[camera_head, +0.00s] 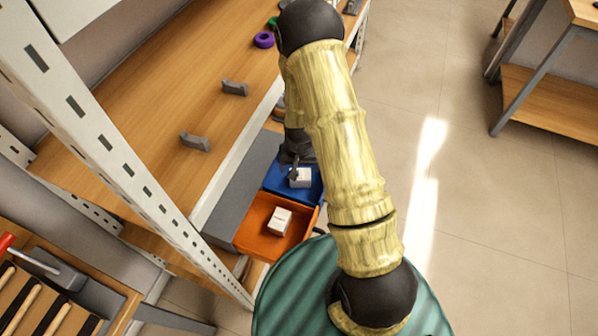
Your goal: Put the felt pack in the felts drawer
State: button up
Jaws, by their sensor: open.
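A small white pack (300,179) is in or just above the blue drawer (274,180), close under my gripper (292,166). Another white pack (280,220) lies in the open orange drawer (251,227), in front of the blue one. Any labels are too small to read, so I cannot tell which is the felt pack or which is the felts drawer. My gripper is open, pointing down over the blue drawer, beside the first pack. My arm hides part of the area behind it, and I cannot tell whether a finger touches the pack.
A white perforated post (110,160) rises at left. Tools lie at lower left (40,290).

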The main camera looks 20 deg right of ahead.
jog(key=r, duration=0.5)
jog(key=shift+s, duration=0.25)
notch_tip(320, 180, up, 13)
jog(key=n, duration=0.1)
send_over(300, 178)
jog(key=s, duration=0.6)
jog(key=s+r+n+t, duration=0.1)
jog(key=s+r, duration=0.5)
jog(key=s, duration=0.1)
jog(key=shift+s+d+r+n, duration=0.25)
jog(key=shift+r+n, duration=0.1)
jog(key=shift+n, duration=0.05)
